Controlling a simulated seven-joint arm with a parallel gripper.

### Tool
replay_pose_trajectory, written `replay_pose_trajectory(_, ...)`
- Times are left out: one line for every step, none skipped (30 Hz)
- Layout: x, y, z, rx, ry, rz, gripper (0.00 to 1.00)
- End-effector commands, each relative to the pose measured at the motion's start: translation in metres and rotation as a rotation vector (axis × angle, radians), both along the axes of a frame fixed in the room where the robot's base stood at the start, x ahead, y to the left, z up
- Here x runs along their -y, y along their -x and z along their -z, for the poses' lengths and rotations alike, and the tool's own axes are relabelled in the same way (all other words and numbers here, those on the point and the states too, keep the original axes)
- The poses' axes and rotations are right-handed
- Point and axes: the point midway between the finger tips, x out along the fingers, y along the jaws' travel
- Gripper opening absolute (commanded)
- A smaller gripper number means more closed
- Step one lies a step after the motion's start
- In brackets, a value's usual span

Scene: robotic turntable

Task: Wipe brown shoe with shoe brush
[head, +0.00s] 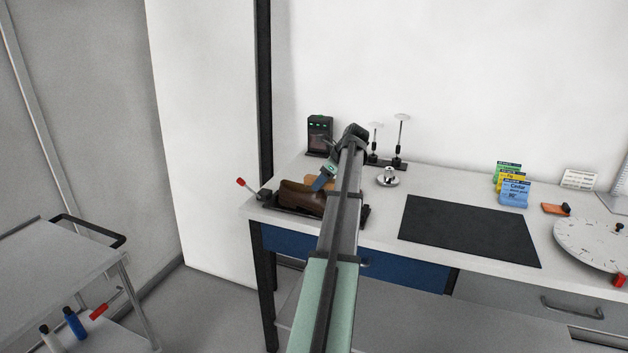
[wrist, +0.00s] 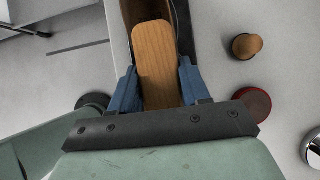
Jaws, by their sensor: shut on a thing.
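The brown shoe (head: 300,198) lies in a dark tray at the left end of the bench, partly behind my arm. In the wrist view its brown edge (wrist: 132,12) shows beyond the brush. My gripper (wrist: 157,84) has blue fingers on either side of the wooden back of the shoe brush (wrist: 156,50) and is shut on it. In the head view my gripper (head: 323,180) is over the shoe, with a little of the tan brush beside it. The bristles are hidden, so I cannot tell whether they touch the shoe.
A red-tipped lever (head: 241,182) sticks out at the bench's left end. A black device (head: 320,135) and a chrome knob (head: 388,177) stand behind and right of the shoe. A black mat (head: 470,231) lies clear mid-bench. A white dial (head: 592,244) is farther right.

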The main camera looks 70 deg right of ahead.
Motion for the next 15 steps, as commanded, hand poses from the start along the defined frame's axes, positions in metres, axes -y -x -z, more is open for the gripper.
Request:
replay_pose_trajectory(0.000,0.006,0.000,-0.001,-0.001,0.001,0.22)
replay_pose_trajectory(0.000,0.008,0.001,-0.001,0.000,0.001,0.22)
replay_pose_trajectory(0.000,0.012,0.001,-0.001,0.000,0.001,0.22)
replay_pose_trajectory(0.000,0.015,0.001,-0.001,0.000,0.002,0.22)
replay_pose_trajectory(0.000,0.018,0.001,-0.001,0.000,0.002,0.22)
replay_pose_trajectory(0.000,0.021,0.001,-0.001,0.000,0.002,0.22)
replay_pose_trajectory(0.000,0.024,0.001,-0.001,0.000,0.002,0.22)
replay_pose_trajectory(0.000,0.027,0.001,-0.001,0.000,0.002,0.22)
replay_pose_trajectory(0.000,0.030,0.001,-0.001,-0.001,0.001,0.22)
replay_pose_trajectory(0.000,0.033,0.001,-0.001,-0.001,0.001,0.22)
replay_pose_trajectory(0.000,0.035,0.001,-0.001,-0.001,0.001,0.22)
replay_pose_trajectory(0.000,0.039,0.001,-0.001,-0.001,0.001,0.22)
replay_pose_trajectory(0.000,0.042,0.001,-0.001,-0.001,0.002,0.22)
replay_pose_trajectory(0.000,0.042,-0.001,-0.001,-0.001,0.001,0.22)
replay_pose_trajectory(0.000,0.041,-0.004,-0.001,0.000,0.000,0.22)
